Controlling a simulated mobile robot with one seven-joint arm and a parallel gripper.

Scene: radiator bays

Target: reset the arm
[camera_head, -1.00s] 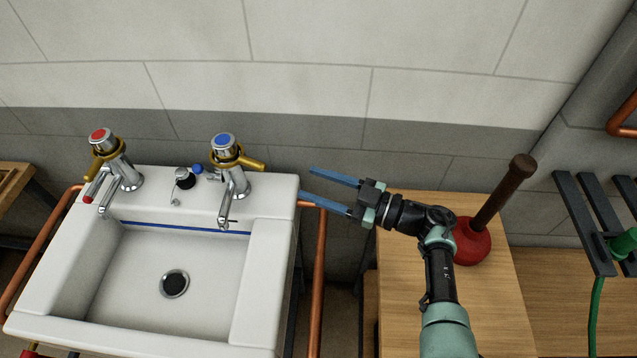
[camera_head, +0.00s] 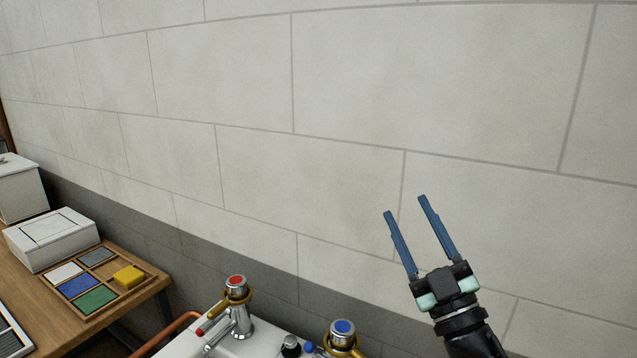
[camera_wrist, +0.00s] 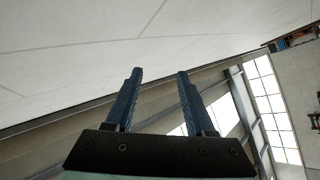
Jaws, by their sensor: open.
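My gripper (camera_head: 421,233) is raised at the lower right of the head view, in front of the pale block wall. Its two blue fingers point up and a little left, spread apart with nothing between them. In the wrist view the fingers (camera_wrist: 159,90) are also apart and empty. Past them show the wall, a ceiling and bright window panes (camera_wrist: 272,108).
The white sink (camera_head: 248,343) with a red-topped tap (camera_head: 236,288) and a blue-topped tap (camera_head: 343,332) is at the bottom edge. At left, a wooden bench (camera_head: 30,312) holds a white box (camera_head: 52,238) and a tray of coloured blocks (camera_head: 132,292). The space around my gripper is clear.

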